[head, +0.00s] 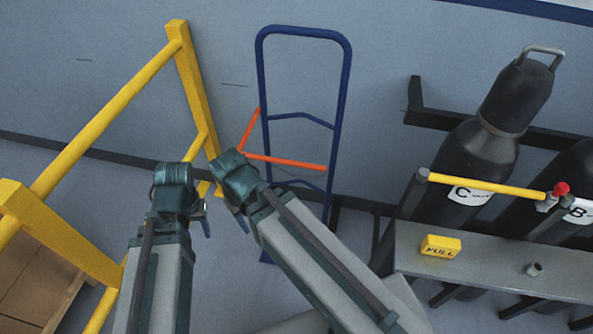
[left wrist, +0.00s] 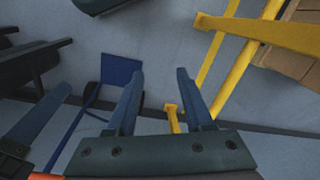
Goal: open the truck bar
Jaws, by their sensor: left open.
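The blue hand truck (head: 346,95) stands upright against the wall in the head view. Its orange bar (head: 290,163) runs across the frame, and a second orange piece (head: 250,130) meets its left end at an angle. In the left wrist view, the truck's blue plate (left wrist: 120,72) shows beyond the fingers, with a bit of orange (left wrist: 45,177) at the lower left corner. My left gripper (head: 204,216) is below and left of the bar in the picture; its fingers (left wrist: 160,100) are apart and empty. My right gripper (head: 240,220) is close beside it, its fingers mostly hidden.
A yellow rail frame (head: 110,100) stands at the left, close to my left arm, with a brown box (head: 35,280) behind it. At the right, dark gas cylinders (head: 485,140) stand behind a yellow bar (head: 490,185) and a grey shelf (head: 490,265) with a yellow FULL block (head: 440,245).

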